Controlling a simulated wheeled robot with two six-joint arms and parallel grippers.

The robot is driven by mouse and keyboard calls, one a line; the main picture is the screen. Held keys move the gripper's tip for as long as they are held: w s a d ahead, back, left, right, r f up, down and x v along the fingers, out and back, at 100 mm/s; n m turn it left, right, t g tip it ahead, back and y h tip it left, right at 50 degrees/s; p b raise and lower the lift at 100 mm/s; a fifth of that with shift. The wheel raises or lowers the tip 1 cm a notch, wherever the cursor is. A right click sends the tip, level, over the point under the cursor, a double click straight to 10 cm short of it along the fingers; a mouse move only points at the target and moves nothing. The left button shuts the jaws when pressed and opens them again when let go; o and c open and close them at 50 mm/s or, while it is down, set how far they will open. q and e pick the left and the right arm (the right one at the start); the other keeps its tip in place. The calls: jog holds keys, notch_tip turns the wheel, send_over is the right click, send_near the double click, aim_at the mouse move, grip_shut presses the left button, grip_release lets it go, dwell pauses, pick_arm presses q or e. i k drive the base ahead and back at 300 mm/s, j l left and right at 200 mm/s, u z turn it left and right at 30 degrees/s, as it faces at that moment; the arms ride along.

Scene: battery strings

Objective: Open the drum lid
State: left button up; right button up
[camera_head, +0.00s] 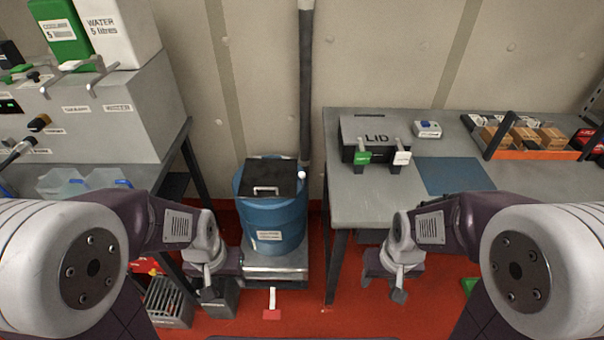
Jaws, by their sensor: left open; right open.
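A blue drum (275,222) stands on a metal platform between the two benches. Its black lid (270,178) lies flat on top, with a light metal handle (266,190) near the front edge. The lid looks closed. My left gripper (212,292) is open and empty, low in front and to the left of the drum. My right gripper (399,295) is open and empty, to the right of the drum and in front of the right table. Neither gripper touches the drum or its lid.
A dark vertical pipe (306,85) rises behind the drum. The left bench carries a grey machine (100,125). A grey crate (168,303) stands on the red floor.

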aim_at(262, 179)
jog(key=i+u, duration=0.15)
jog(key=u, duration=0.25)
jog(key=i+l+u, duration=0.15)
jog(key=u, duration=0.3)
jog(key=i+l+u, duration=0.1)
jog(key=u, duration=0.3)
jog(key=l+u, duration=0.4)
jog(key=i+l+u, duration=0.15)
jog(key=u, duration=0.3)
